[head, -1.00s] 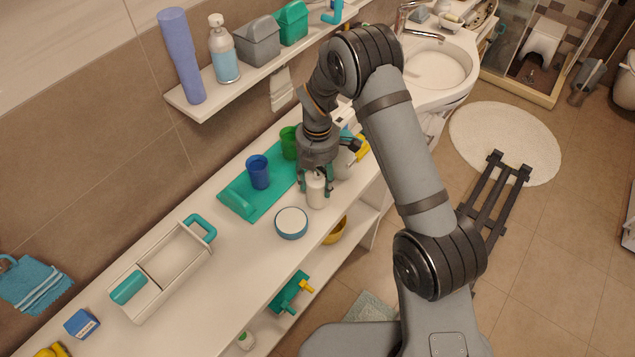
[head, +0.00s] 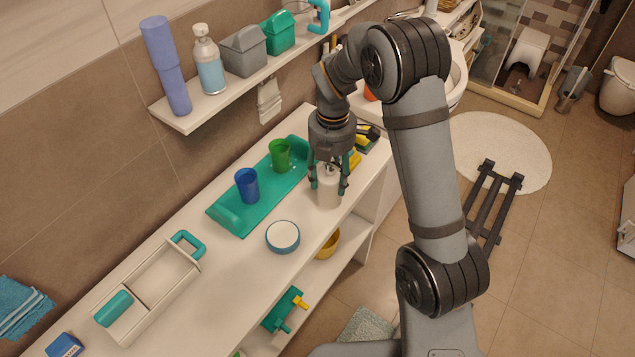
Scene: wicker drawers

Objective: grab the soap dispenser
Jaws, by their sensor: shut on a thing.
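The soap dispenser (head: 329,191) is a small whitish bottle near the front edge of the long white counter in the head view. My gripper (head: 329,183) points down over it and is shut on it, with a teal-tipped finger on either side. The bottle's top is partly hidden between the fingers. I cannot tell whether its base touches the counter.
A teal tray (head: 228,217) with a blue cup (head: 247,185) and a green cup (head: 281,155) lies left of my gripper. A blue-rimmed round dish (head: 283,237) stands in front. A white caddy (head: 155,290) is farther left. A wall shelf (head: 215,100) hangs above.

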